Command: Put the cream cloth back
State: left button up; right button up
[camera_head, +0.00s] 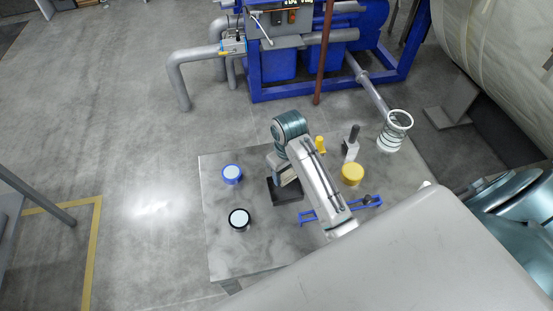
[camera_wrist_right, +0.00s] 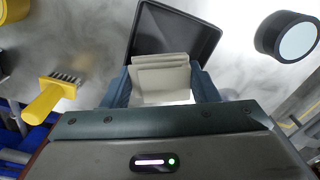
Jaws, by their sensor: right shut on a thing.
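The cream cloth (camera_wrist_right: 160,80) is a folded, layered piece between the fingers of my right gripper (camera_wrist_right: 160,88). The gripper is shut on it. In the head view my right gripper (camera_head: 284,173) is over the table at the black tray (camera_head: 286,194), and the cloth is mostly hidden by the arm. In the right wrist view the dark, square, open tray (camera_wrist_right: 180,30) lies just beyond the cloth, and the cloth overlaps its near edge. I cannot tell how high the cloth is above the tray. My left gripper is not in view.
On the grey table (camera_head: 225,255) stand a blue-rimmed round container (camera_head: 231,174), a black-rimmed one (camera_head: 239,219), a yellow round one (camera_head: 352,174), a yellow-handled brush (camera_wrist_right: 48,98) and a black-handled block (camera_head: 351,147). A blue rack (camera_head: 308,217) lies near my right arm.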

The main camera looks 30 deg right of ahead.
jog(key=s, duration=0.6)
jog(key=shift+s+r, duration=0.15)
jog(key=shift+r, duration=0.1)
jog(key=w, duration=0.3)
jog(key=shift+w+d+f, duration=0.15)
jog(key=shift+w+f, duration=0.1)
jog(key=shift+w, duration=0.15)
jog(key=w+p, duration=0.1)
jog(key=w, duration=0.3)
jog(key=w+d+p, duration=0.1)
jog(key=w, duration=0.2)
jog(key=w+f+p, duration=0.1)
jog(key=w, duration=0.3)
jog(key=shift+w+d, duration=0.15)
jog(key=shift+w, duration=0.15)
notch_tip(320, 180, down, 3)
jog(key=shift+w+p, duration=0.1)
jog(key=shift+p, duration=0.9)
jog(key=shift+f, duration=0.3)
jog(key=o, duration=1)
jog(key=shift+f, duration=0.1)
jog(key=shift+c, duration=0.2)
